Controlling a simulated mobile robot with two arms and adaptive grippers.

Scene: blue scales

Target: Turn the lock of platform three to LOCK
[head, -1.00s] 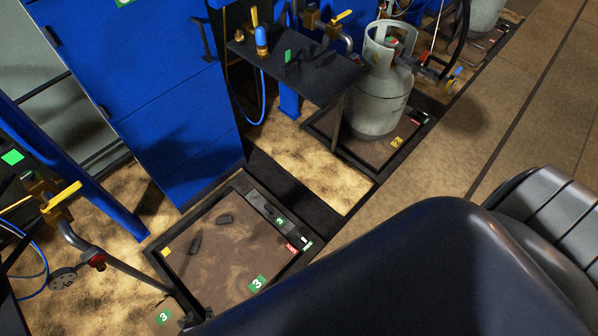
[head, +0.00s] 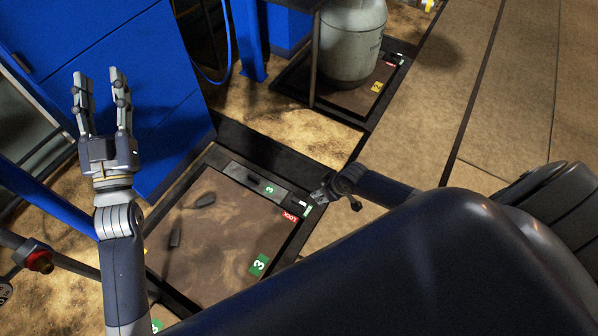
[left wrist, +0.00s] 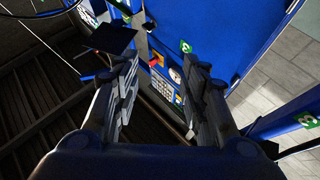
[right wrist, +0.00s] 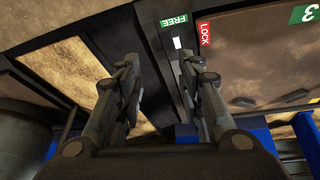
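Platform three (head: 215,235) is a dark-framed plate with green "3" labels (head: 259,265). On its right edge are a red LOCK label (head: 290,217) and a green FREE label (head: 307,211). In the right wrist view, a white mark (right wrist: 177,43) on the lock lies beside the green FREE label (right wrist: 174,22), with the red LOCK label (right wrist: 205,33) to its right. My right gripper (head: 322,194) is just beside the lock; its fingers (right wrist: 158,65) are apart with nothing held. My left gripper (head: 102,82) is raised, open and empty; it also shows in the left wrist view (left wrist: 160,65).
A grey gas cylinder (head: 352,45) stands on another platform behind. A blue cabinet (head: 95,60) is at the left. Two small dark pieces lie on platform three. Tiled floor (head: 540,100) at the right is clear.

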